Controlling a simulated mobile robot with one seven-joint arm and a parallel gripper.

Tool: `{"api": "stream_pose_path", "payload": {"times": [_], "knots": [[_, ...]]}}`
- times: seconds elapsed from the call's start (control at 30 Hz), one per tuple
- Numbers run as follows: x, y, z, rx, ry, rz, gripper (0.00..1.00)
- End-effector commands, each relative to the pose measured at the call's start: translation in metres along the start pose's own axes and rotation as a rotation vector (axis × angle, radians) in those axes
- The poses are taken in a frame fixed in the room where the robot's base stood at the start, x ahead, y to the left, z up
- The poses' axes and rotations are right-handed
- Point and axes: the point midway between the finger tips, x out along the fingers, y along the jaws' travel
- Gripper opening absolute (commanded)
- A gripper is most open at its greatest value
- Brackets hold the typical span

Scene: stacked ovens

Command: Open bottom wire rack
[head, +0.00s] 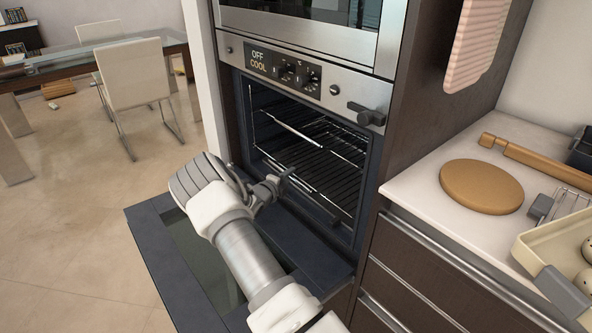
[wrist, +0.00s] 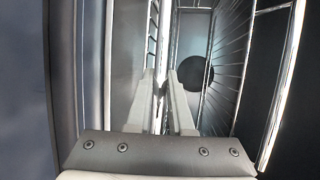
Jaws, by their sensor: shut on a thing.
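The lower oven's door (head: 325,262) is folded down and its cavity is open. Inside, the bottom wire rack (head: 323,173) lies level, below another rack (head: 298,130). My gripper (head: 284,178) is at the oven mouth, above the lowered door, at the front edge of the bottom rack. In the wrist view my gripper's two fingers (wrist: 165,88) are close together on the front bar of the wire rack (wrist: 166,45). The exact contact is partly hidden by the fingers.
A control panel with knobs (head: 287,73) and a handle-like lever (head: 366,114) sit above the cavity. To the right is a counter (head: 417,183) with a round wooden board (head: 481,187) and rolling pin (head: 540,163). Open floor (head: 75,215) lies to the left.

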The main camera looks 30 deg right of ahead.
Motion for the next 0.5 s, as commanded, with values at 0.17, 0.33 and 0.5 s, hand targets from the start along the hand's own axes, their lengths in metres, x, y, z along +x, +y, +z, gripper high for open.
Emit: {"api": "stream_pose_path", "payload": {"times": [0.17, 0.33, 0.5], "knots": [[-0.051, 0.008, 0.022, -0.004, -0.006, 0.004, 0.00], [-0.104, 0.022, 0.044, -0.003, -0.006, 0.004, 0.00], [-0.152, 0.036, 0.063, -0.002, -0.004, 0.003, 0.00]]}}
